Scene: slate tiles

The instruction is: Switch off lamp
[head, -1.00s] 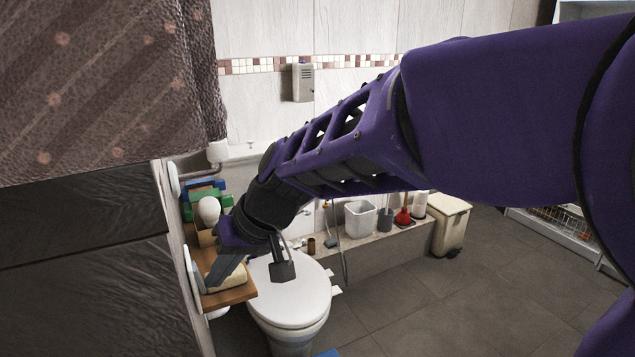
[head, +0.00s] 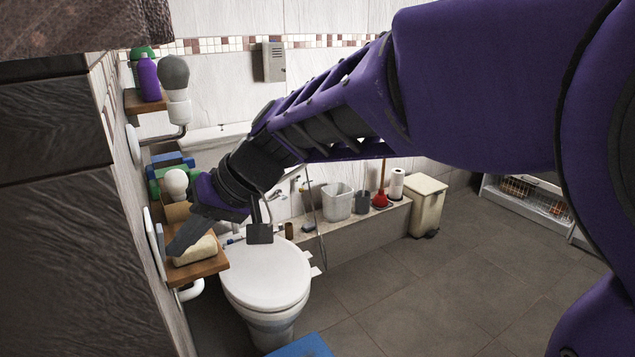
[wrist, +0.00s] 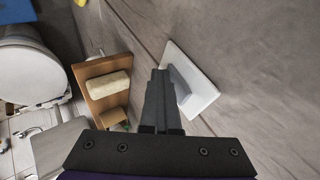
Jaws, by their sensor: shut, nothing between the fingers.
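A wall lamp (head: 174,73) with a rounded grey globe on a white mount shows at the upper left of the head view. Its globe looks dull, with no visible glow. A white switch plate (wrist: 192,82) with a grey rocker is on the wall in the wrist view. My gripper (wrist: 158,75) is shut and empty, its fingertips just left of the rocker; I cannot tell whether they touch it. In the head view my gripper (head: 174,250) is low at the left wall, beside a white wall plate (head: 149,236).
A wooden shelf (head: 212,266) holding a pale block (head: 196,250) is close beside my gripper. The toilet (head: 265,275) stands just right of it. A purple bottle (head: 149,79) stands on a higher shelf. The tiled floor (head: 430,270) at the right is clear.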

